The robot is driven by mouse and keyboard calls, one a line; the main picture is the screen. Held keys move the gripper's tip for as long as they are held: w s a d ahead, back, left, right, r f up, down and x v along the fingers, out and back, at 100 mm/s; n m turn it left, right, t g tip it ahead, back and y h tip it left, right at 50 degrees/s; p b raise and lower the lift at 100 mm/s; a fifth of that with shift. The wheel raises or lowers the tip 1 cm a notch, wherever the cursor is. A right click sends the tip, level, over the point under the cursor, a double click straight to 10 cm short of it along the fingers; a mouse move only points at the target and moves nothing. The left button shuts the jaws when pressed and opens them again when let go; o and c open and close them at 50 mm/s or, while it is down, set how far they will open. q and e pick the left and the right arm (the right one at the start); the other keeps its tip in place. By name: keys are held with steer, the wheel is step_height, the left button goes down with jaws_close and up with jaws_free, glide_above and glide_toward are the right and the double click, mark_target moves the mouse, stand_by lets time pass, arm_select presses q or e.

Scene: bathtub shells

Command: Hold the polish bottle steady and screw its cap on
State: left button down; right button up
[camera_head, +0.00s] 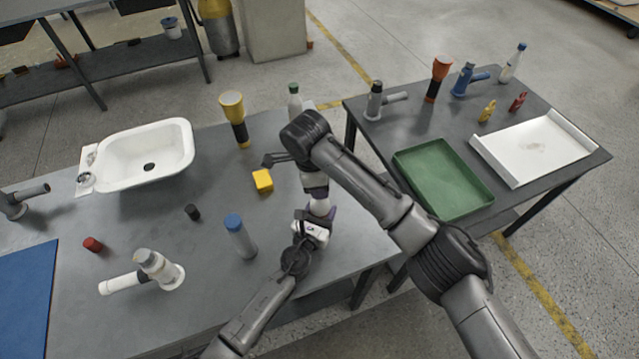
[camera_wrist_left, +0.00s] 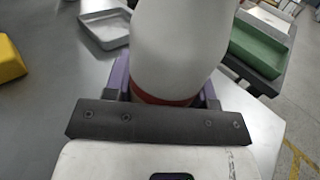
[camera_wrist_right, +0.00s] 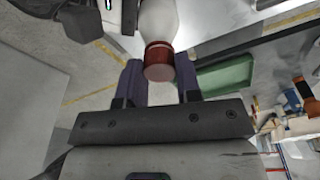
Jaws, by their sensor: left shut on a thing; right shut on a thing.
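The polish bottle (camera_head: 320,206) is white and sits between my two grippers at the right side of the near table. My left gripper (camera_head: 318,220) is shut on the bottle; its left wrist view shows the white body (camera_wrist_left: 180,45) with a dark red band low between the purple fingers. My right gripper (camera_head: 315,187) is just above, shut on the red cap (camera_wrist_right: 159,63). In the right wrist view the cap lies in line with the tapered white bottle (camera_wrist_right: 159,20). Whether the cap is fully seated I cannot tell. The cap is hidden in the head view.
A yellow block (camera_head: 263,180), a blue-capped bottle (camera_head: 240,238) and a dark small cylinder (camera_head: 192,212) stand nearby. A white basin (camera_head: 180,160) is on the left. A green tray (camera_head: 445,180) lies on the right table, past a gap.

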steer(key=m, duration=0.5)
steer(key=shift+g, duration=0.4)
steer(key=o, duration=0.9)
steer(key=shift+r, duration=2.25)
